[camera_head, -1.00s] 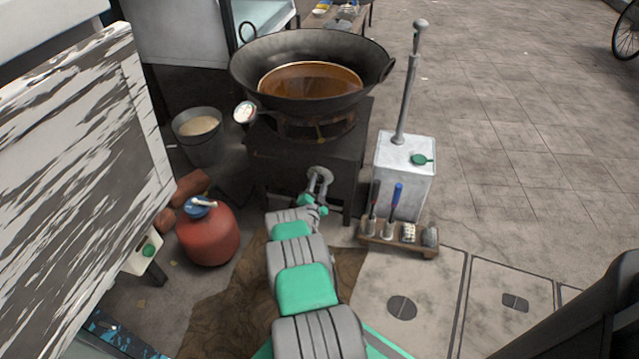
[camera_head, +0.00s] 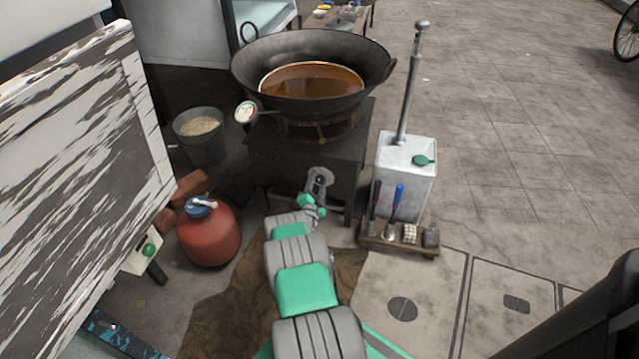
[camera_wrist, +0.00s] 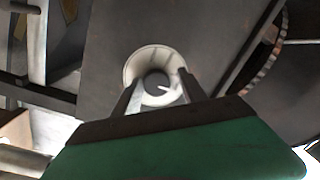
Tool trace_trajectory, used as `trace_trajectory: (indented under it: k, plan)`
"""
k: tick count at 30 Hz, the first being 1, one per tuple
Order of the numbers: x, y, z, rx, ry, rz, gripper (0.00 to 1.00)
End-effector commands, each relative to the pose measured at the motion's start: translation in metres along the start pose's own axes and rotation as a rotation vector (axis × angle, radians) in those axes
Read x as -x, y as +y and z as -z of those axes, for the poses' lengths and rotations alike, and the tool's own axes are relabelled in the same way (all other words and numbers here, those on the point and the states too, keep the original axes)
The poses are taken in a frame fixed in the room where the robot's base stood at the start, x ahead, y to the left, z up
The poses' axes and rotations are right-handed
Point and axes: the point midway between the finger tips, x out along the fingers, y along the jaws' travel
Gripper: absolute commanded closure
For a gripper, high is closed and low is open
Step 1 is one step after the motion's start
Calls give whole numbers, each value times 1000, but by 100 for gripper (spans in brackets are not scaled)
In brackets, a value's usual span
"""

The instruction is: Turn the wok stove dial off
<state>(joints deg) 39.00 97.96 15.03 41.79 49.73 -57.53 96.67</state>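The wok stove (camera_head: 305,165) is a dark box with a large black wok (camera_head: 250,75) of brown liquid on top. A pale round dial (camera_wrist: 153,54) with a ring-shaped rim is on its dark panel in the wrist view. My gripper (camera_wrist: 160,88) has its two fingers apart, one on each side of the dial's middle. The fingertips overlap the dial's rim in the picture; I cannot tell whether they touch it. In the head view my gripper (camera_head: 320,178) is at the stove's front, and the dial cannot be made out there.
A red gas cylinder (camera_head: 208,240) stands left of my arm, and a bucket (camera_head: 205,150) behind it. A white canister (camera_head: 408,165) with a tall pump stands right of the stove, behind a small wooden rack (camera_head: 385,244) of tools. Open paving lies to the right.

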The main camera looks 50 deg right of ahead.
Motion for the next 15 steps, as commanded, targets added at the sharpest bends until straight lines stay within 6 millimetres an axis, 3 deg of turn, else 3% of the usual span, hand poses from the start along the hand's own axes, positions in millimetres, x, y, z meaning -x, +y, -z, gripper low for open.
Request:
trace_trajectory:
  k: [4,11,15]
  plan:
    - [-1,2,3,0,4,-3,40]
    - [0,4,4,2,5,-7,40]
    - [13,1,4,3,1,-8,40]
